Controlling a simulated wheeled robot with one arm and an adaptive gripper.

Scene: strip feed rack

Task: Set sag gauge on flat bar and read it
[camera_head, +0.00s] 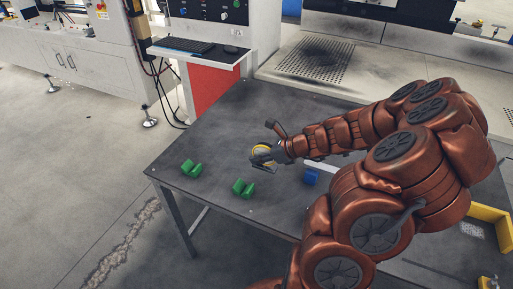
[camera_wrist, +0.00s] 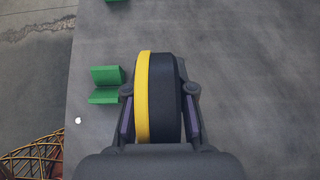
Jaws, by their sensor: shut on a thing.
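My gripper (camera_head: 265,161) is shut on a round, thick disc with a yellow rim (camera_head: 262,149), which appears to be the sag gauge. In the wrist view the gripper (camera_wrist: 158,98) has one finger on each side of this gauge (camera_wrist: 142,97), which shows edge-on, yellow on the left and dark on the right. It is over the dark table; its height is hard to tell. A pale strip (camera_head: 319,166) shows partly behind my arm; I cannot tell whether it is the flat bar. The gauge's reading face cannot be seen.
Two green notched blocks (camera_head: 191,168) (camera_head: 243,188) stand on the grey table (camera_head: 215,145) left and front of my gripper. A blue block (camera_head: 311,177) is to the right. A yellow bracket (camera_head: 490,214) is at the right edge. A keyboard shelf (camera_head: 200,53) stands behind.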

